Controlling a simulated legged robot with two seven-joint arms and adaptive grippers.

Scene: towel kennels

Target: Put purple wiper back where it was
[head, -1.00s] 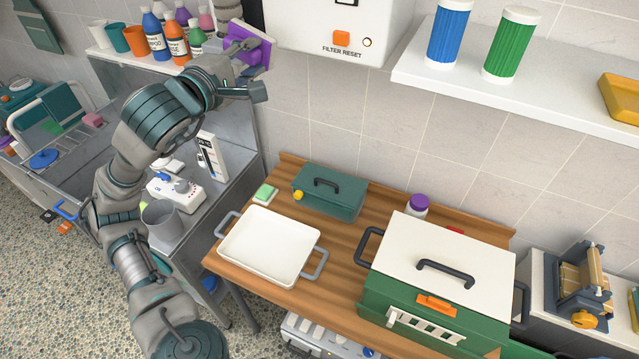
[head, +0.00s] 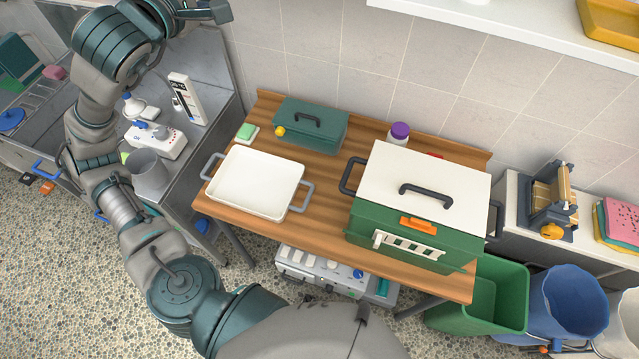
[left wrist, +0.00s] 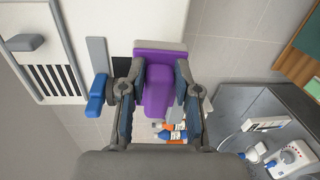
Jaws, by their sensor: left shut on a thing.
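In the head view my left arm reaches up to the top edge, and the wiper and my fingertips are out of that view. My right gripper is in neither view.
In the left wrist view a white wall unit (left wrist: 30,50) with dark slots and a blue lever (left wrist: 97,95) is close on the left. Several bottles (left wrist: 172,130) show below the wiper. A wooden table (head: 325,180) holds a white tray (head: 255,182) and a green case (head: 415,215).

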